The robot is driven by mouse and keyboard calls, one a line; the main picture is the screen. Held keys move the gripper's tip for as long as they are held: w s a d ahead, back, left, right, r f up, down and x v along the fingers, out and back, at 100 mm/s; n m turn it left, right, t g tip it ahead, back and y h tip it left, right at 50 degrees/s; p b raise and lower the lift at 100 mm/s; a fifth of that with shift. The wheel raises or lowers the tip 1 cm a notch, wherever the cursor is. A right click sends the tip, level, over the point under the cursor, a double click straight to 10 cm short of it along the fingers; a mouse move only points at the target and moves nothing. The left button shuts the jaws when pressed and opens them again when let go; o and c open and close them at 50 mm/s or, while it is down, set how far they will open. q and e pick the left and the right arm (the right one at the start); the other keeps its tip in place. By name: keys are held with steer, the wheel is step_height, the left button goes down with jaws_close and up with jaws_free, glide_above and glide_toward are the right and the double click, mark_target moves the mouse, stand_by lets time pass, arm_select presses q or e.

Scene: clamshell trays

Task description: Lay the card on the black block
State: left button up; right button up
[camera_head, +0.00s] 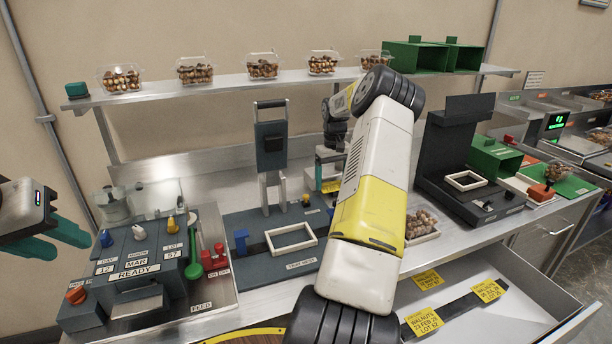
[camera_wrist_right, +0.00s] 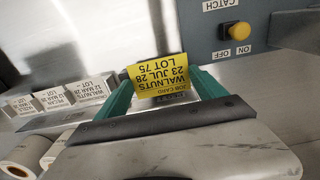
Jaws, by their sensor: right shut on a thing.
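The yellow card (camera_wrist_right: 158,78), printed WALNUTS 23 JUL 28 LOT 75, is between the teal fingers of my right gripper (camera_wrist_right: 162,76) in the right wrist view. That gripper is shut on it. In the head view my right gripper (camera_head: 328,158) is partly hidden behind my own arm, with yellow of the card (camera_head: 330,186) showing below it. A small dark lettered piece (camera_wrist_right: 168,97) shows at the card's near edge; I cannot tell whether it is the black block. No other black block is clear. My left gripper (camera_head: 62,240) is open and empty at the far left.
A grey control box (camera_head: 140,262) with knobs stands at the left. A white frame (camera_head: 291,239) lies on the bench in the middle. A black press (camera_head: 455,150) stands at the right. An open drawer (camera_head: 520,270) holds several yellow cards. Label stacks (camera_wrist_right: 88,88) stand left in the wrist view.

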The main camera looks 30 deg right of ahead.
mark_target(332, 186)
steer(key=o, duration=1.3)
steer(key=shift+f, duration=0.1)
steer(key=shift+c, duration=0.2)
step_height(332, 186, up, 12)
